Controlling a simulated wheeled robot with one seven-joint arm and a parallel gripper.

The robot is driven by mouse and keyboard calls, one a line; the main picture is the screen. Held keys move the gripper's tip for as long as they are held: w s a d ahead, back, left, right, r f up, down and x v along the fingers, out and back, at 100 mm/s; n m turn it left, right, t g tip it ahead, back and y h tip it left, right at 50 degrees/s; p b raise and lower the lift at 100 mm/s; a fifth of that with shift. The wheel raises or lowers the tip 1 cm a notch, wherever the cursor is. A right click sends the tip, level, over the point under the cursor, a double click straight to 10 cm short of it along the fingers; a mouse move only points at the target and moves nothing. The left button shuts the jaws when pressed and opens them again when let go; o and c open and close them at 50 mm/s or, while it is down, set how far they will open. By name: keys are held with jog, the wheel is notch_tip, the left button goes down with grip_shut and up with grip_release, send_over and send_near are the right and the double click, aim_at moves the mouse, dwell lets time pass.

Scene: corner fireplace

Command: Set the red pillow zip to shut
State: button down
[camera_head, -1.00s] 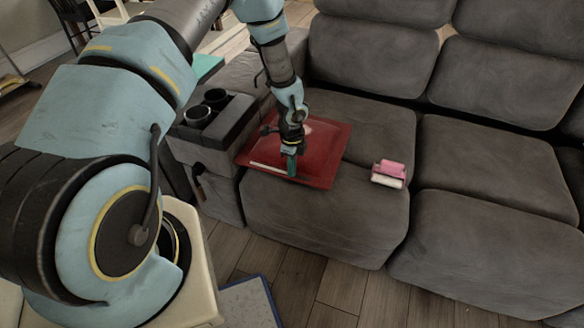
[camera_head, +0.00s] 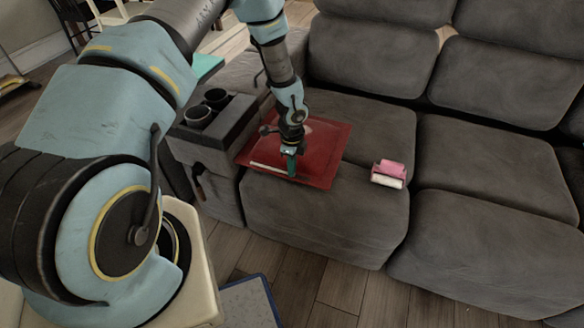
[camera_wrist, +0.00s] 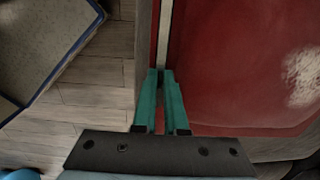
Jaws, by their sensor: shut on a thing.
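The red pillow (camera_head: 322,166) lies flat on the left seat of the grey sofa. Its zip shows as a pale strip (camera_head: 268,168) along the front edge, left of my gripper (camera_head: 291,174). In the wrist view the pale zip strip (camera_wrist: 164,32) runs up from the fingertips, with the red pillow (camera_wrist: 230,80) to its right. My gripper (camera_wrist: 160,75) has its teal fingertips together at the near end of the visible strip, shut on the zip. The fingers hide the piece between them, and I cannot make out the zip's pull.
A pink and white object (camera_head: 388,173) lies on the sofa seat right of the pillow. The armrest at the left holds two dark cups (camera_head: 198,114). A blue-edged board (camera_head: 250,303) lies on the wooden floor in front.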

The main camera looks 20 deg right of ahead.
aim_at(249, 162)
jog(key=w+a, duration=0.5)
jog(key=w+a+p, duration=0.1)
jog(key=w+a, duration=0.4)
jog(key=a, duration=0.1)
jog(key=shift+w+a, duration=0.2)
jog(key=shift+w, duration=0.1)
jog(key=c, duration=1.2)
grip_release()
notch_tip(249, 162, up, 11)
jog(key=shift+f+b, duration=0.1)
jog(key=shift+b, duration=0.35)
